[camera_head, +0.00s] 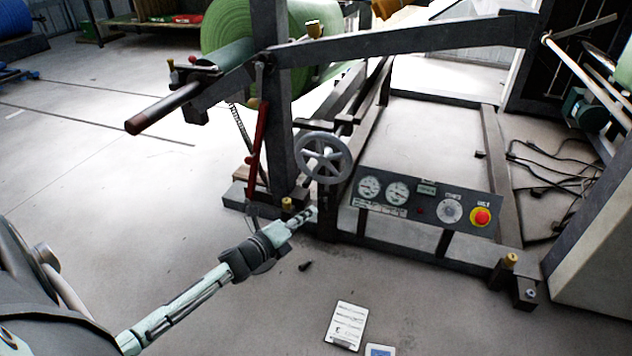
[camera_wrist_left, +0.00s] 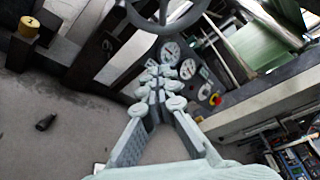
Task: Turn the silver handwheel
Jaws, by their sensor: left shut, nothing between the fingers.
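The silver handwheel (camera_head: 323,158) is a spoked grey wheel on the machine frame, left of the control panel. Part of its rim also shows at the top of the left wrist view (camera_wrist_left: 168,22). My left gripper (camera_head: 312,212) is below and slightly left of the wheel in the head view, apart from it. In the left wrist view its fingers (camera_wrist_left: 158,75) are together and hold nothing. My right gripper is in neither view.
A control panel (camera_head: 425,201) with gauges and a red button is right of the wheel. A red lever (camera_head: 256,140) and a dark post (camera_head: 276,100) stand left of it. A white card (camera_head: 346,326) and a small dark object (camera_head: 305,266) lie on the floor.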

